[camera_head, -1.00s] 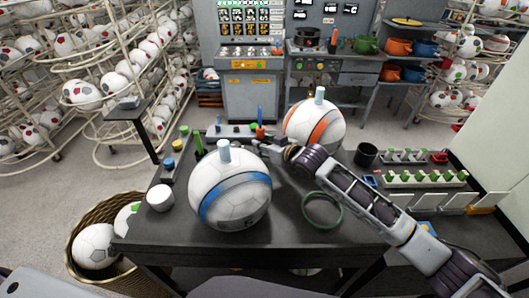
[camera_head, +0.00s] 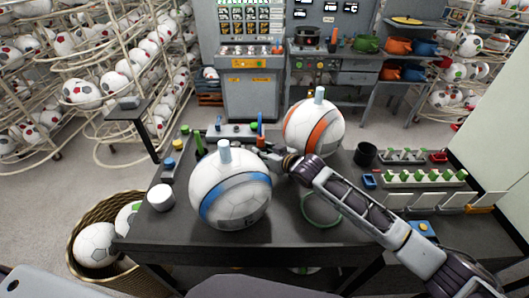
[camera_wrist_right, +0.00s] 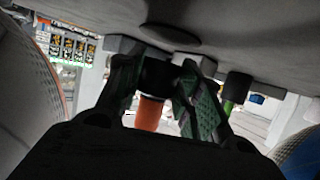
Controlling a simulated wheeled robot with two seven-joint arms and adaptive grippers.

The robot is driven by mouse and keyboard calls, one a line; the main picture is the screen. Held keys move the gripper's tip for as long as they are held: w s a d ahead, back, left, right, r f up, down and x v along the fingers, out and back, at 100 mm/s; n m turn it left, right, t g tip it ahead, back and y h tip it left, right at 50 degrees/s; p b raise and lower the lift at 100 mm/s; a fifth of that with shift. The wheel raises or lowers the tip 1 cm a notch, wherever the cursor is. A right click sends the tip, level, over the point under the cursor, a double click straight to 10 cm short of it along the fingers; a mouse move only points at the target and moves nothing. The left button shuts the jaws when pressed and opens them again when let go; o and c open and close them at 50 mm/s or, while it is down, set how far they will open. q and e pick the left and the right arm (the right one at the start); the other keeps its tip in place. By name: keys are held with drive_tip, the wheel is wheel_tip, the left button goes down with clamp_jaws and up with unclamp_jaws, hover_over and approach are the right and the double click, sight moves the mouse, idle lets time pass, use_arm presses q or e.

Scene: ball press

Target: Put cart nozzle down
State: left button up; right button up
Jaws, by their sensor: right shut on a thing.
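My right gripper (camera_head: 268,150) is at the back middle of the dark table, between the blue-striped ball and the orange-striped ball. It is shut on a small upright orange piece, which looks like the cart nozzle (camera_head: 260,142). In the right wrist view the nozzle (camera_wrist_right: 149,113) shows as an orange cylinder with a dark end between the two green-black fingers (camera_wrist_right: 162,88). That view looks upside down, with the grey table surface (camera_wrist_right: 250,45) close by. I cannot tell whether the nozzle touches it. My left gripper is not in view.
The blue-striped ball (camera_head: 230,190) and orange-striped ball (camera_head: 312,130) stand close on either side of the gripper. A green ring (camera_head: 322,222) lies under my forearm. A black cup (camera_head: 366,154) and green-peg rack (camera_head: 425,178) are at right.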

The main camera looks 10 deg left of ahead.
drive_tip(key=shift+f, duration=0.55)
drive_tip(key=o, duration=1.1)
drive_tip(key=shift+r, duration=0.6)
drive_tip(key=shift+b+v, duration=0.7)
drive_tip(key=shift+v, duration=5.3)
